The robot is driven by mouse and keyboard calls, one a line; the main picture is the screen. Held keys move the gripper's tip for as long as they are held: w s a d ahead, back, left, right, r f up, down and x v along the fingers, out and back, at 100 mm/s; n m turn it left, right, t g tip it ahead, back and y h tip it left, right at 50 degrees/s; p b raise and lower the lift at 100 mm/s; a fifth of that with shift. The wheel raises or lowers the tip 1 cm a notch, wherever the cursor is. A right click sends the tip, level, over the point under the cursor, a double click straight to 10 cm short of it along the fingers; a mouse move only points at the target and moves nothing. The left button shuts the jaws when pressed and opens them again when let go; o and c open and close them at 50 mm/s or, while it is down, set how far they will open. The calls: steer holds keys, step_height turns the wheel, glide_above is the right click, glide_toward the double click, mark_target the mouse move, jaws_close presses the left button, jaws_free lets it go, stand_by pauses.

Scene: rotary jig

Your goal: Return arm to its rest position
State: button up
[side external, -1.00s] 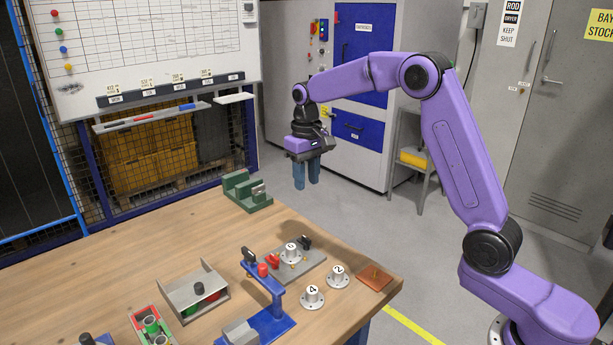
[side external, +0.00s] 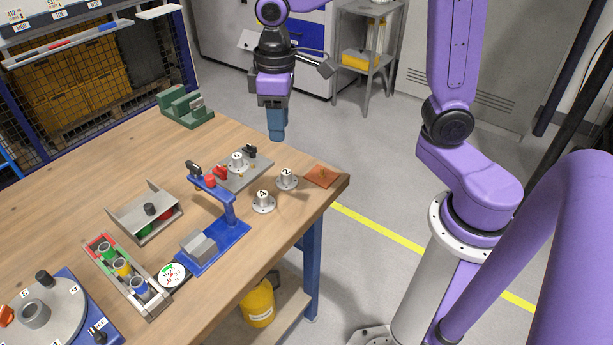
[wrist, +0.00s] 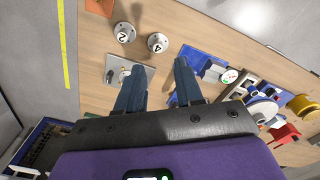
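My gripper (side external: 277,132) hangs fingers-down in the air above the right side of the wooden table (side external: 100,160), clear of everything on it. In the wrist view its two blue fingers (wrist: 160,80) stand apart with nothing between them. The rotary jig (side external: 60,312), a round grey plate on a blue base, lies at the front left. A grey flanged part (side external: 238,162) sits on a grey fixture plate (side external: 255,174) with red and black clamps. Flanged parts marked 2 (side external: 287,180) and 4 (side external: 263,205) stand upright near the right edge.
A blue stand (side external: 230,222), a grey bracket (side external: 128,218), a tray of coloured slots (side external: 150,305) and a dial gauge (side external: 172,275) occupy the front middle. A green stepped block (side external: 190,116) is at the back. The back-left table is clear.

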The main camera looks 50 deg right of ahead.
steer(key=s+d+f+n, duration=0.1)
steer(key=s+d+n, duration=0.1)
steer(key=s, duration=0.8)
steer(key=s+d+f+n, duration=0.2)
steer(key=s+d+n, duration=0.1)
steer(key=s, duration=0.7)
steer(key=shift+s+n, duration=0.25)
steer(key=shift+n, duration=0.35)
